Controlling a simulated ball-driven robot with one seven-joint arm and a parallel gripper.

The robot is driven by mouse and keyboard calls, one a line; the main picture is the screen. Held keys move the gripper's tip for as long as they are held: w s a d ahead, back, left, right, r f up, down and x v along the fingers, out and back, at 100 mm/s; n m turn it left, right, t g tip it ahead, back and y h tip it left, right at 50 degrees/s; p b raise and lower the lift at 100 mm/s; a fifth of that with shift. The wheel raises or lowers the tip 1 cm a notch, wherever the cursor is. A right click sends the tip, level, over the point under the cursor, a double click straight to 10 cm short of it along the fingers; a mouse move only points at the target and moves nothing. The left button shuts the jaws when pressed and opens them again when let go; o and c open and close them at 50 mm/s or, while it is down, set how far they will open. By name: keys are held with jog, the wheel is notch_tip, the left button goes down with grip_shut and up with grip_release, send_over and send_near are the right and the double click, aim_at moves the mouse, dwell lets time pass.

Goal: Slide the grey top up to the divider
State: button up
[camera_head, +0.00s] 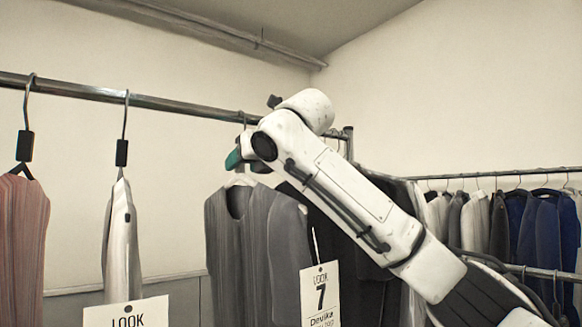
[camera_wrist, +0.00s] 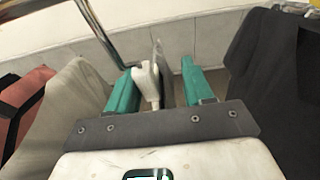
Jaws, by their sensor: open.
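The grey top (camera_head: 228,240) hangs on a white hanger (camera_head: 240,181) from the metal rail. My gripper (camera_head: 235,158) is at the hanger's upper part, just under the rail, partly hidden by my own arm in the head view. In the wrist view my gripper (camera_wrist: 158,64) is open, with one teal finger on each side of a white hanger piece (camera_wrist: 148,80) and a thin grey edge. I cannot tell whether either finger touches them. A white "LOOK 7" card (camera_head: 321,295) hangs at the grey top's right; I cannot tell whether it is the divider.
The rail (camera_head: 75,88) runs above. To the left hang a pinkish garment (camera_head: 22,245), a pale garment (camera_head: 122,240) and another white "LOOK" card (camera_head: 127,313). There is a gap between the pale garment and the grey top. Several garments hang on a rail at the right.

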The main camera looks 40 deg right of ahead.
jog(key=d, duration=1.1)
jog(key=shift+r, duration=0.2)
dwell(0.4)
jog(key=shift+d, duration=0.15)
dwell(0.3)
jog(key=shift+a+f, duration=0.15)
jog(key=shift+a, duration=0.1)
jog(key=f+b+v, duration=0.1)
jog(key=b+v, duration=0.1)
jog(key=v, duration=0.4)
jog(key=f+b+v, duration=0.2)
jog(key=v, duration=0.4)
jog(key=shift+s, duration=0.7)
